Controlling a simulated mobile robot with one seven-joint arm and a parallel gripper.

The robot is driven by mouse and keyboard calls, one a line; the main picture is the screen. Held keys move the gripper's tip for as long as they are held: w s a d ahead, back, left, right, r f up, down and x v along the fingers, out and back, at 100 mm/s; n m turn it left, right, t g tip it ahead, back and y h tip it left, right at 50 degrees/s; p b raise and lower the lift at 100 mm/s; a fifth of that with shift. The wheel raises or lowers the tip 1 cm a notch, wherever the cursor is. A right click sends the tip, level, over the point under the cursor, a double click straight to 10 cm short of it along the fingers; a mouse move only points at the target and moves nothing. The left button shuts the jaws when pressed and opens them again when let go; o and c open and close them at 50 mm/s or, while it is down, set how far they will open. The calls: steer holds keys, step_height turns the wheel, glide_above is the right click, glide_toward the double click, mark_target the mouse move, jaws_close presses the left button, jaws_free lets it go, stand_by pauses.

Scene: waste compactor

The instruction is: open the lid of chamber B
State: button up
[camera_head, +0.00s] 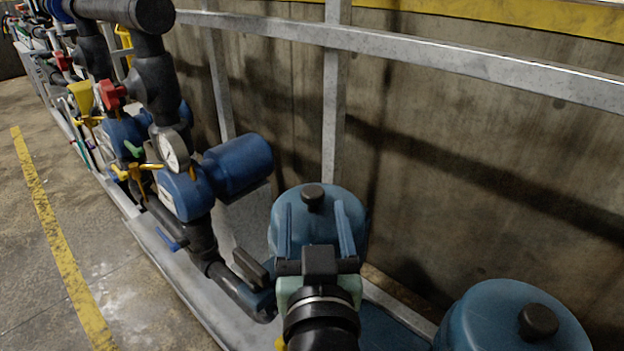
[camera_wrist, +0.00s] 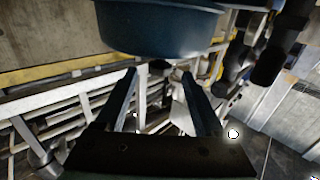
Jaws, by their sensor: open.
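Two blue domed lids with black knobs show in the head view. The nearer-to-centre lid (camera_head: 316,226) has its knob (camera_head: 313,195) on top; the other lid (camera_head: 490,318) is at the lower right. No label tells me which is chamber B. Both look closed. My gripper (camera_head: 312,207) is open and empty, its two blue fingers spread in front of the centre lid and partly hiding it. In the wrist view a blue rounded body (camera_wrist: 155,30) fills the top, with a dark knob (camera_wrist: 160,67) between the fingertips of my gripper (camera_wrist: 160,73), apparently not touching either.
A grey metal rail (camera_head: 430,58) runs behind, before a concrete wall (camera_head: 480,140). Open floor (camera_head: 40,270) lies at the left.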

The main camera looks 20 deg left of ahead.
mark_target(312, 188)
steer(key=b+x, duration=0.1)
steer(key=x, duration=0.7)
jaws_close()
stand_by(0.3)
stand_by(1.1)
